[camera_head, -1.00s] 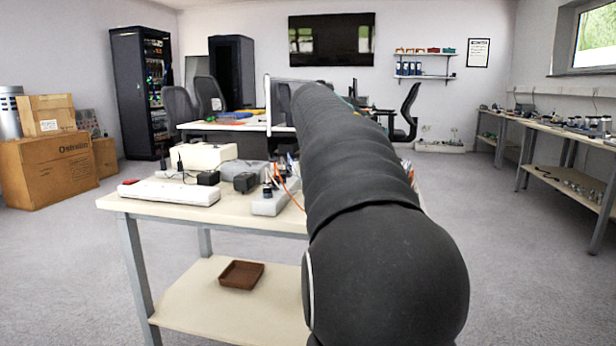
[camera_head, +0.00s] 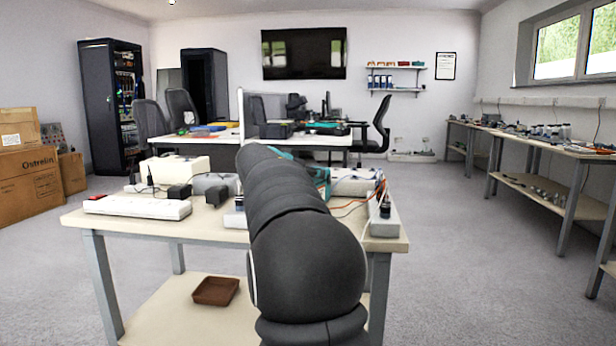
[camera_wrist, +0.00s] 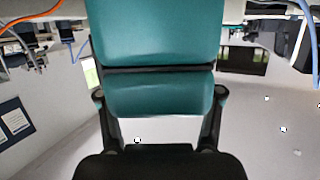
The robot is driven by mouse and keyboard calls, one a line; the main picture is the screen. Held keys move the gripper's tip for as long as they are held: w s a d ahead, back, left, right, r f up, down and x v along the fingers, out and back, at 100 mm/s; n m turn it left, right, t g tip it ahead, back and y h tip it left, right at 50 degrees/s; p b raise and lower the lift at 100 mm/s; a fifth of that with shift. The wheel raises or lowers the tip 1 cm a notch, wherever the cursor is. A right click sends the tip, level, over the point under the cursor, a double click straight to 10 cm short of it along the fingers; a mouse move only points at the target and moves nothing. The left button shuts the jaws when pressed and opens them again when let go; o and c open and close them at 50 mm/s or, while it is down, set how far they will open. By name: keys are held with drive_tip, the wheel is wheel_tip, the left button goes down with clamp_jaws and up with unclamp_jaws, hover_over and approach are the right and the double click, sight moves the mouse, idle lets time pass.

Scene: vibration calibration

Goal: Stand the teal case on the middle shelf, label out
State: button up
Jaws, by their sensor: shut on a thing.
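A teal case (camera_wrist: 155,40) with a dark band across it fills the top middle of the wrist view. My gripper (camera_wrist: 158,98) is shut on it, with a dark finger at each side. No label shows on the faces I see. In the head view my arm covers most of the gripper, and a small teal patch (camera_head: 322,174) shows past its far end, above the near table. Wall shelves hang on the back wall: an upper shelf (camera_head: 420,68) with coloured boxes and a lower shelf (camera_head: 412,90) with blue items. I cannot tell which is the middle shelf.
The near table (camera_head: 130,231) holds a power strip (camera_head: 136,207), adapters and cables; a brown tray (camera_head: 215,291) sits on its lower board. Desks and a chair (camera_head: 376,130) stand before the back wall. Benches (camera_head: 545,150) line the right. Floor (camera_head: 460,250) between is clear.

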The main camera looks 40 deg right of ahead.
drive_tip(key=shift+f, duration=0.25)
drive_tip(key=o, duration=1.6)
drive_tip(key=shift+c, duration=0.2)
drive_tip(key=shift+r, duration=0.1)
drive_tip(key=shift+r, duration=0.2)
drive_tip(key=v, duration=1.2)
drive_tip(key=shift+f+b, duration=0.2)
drive_tip(key=shift+b, duration=0.2)
drive_tip(key=shift+s+a, duration=0.1)
